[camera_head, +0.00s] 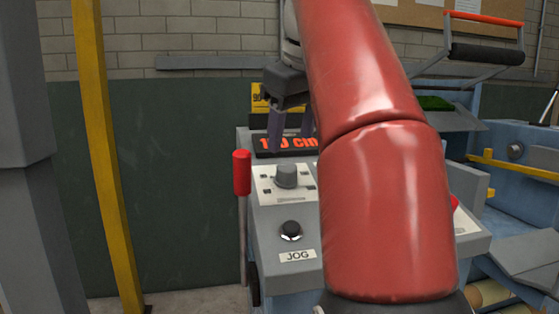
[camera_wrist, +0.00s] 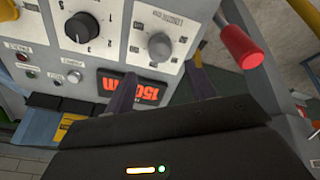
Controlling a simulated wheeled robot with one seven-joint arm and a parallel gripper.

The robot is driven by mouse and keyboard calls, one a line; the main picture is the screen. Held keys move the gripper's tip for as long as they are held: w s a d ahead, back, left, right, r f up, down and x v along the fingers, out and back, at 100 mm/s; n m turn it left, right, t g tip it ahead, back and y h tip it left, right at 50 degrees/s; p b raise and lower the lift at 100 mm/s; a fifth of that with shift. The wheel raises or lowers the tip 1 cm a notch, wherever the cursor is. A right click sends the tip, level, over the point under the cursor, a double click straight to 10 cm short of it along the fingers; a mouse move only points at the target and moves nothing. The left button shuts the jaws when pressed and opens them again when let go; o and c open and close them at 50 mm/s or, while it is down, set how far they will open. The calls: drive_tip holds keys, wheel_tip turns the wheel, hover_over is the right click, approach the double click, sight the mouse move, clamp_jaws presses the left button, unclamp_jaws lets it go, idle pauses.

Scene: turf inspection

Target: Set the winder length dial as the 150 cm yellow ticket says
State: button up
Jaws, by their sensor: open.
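The grey length dial (camera_head: 286,175) stands on a white plate on the sloping panel; it also shows in the wrist view (camera_wrist: 159,47). The red-lit display (camera_head: 285,143) is behind it, partly covered by my gripper in the head view. My gripper (camera_head: 290,136) is open and empty above the display, apart from the dial. In the wrist view its fingers (camera_wrist: 163,70) are spread just short of the dial. A yellow ticket (camera_head: 258,98) is partly hidden behind my gripper; its number looks like 90.
A red-handled lever (camera_head: 242,173) rises at the panel's left edge. A dark JOG knob (camera_head: 291,231) is in front of the dial. Another dial (camera_wrist: 80,27) shows in the wrist view. A yellow post (camera_head: 103,150) stands left. My arm hides the panel's right part.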

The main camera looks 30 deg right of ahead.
sight(286, 167)
drive_tip(key=shift+x, duration=3.75)
drive_tip(key=shift+s, duration=0.1)
drive_tip(key=shift+c, duration=0.2)
drive_tip(key=c, duration=0.9)
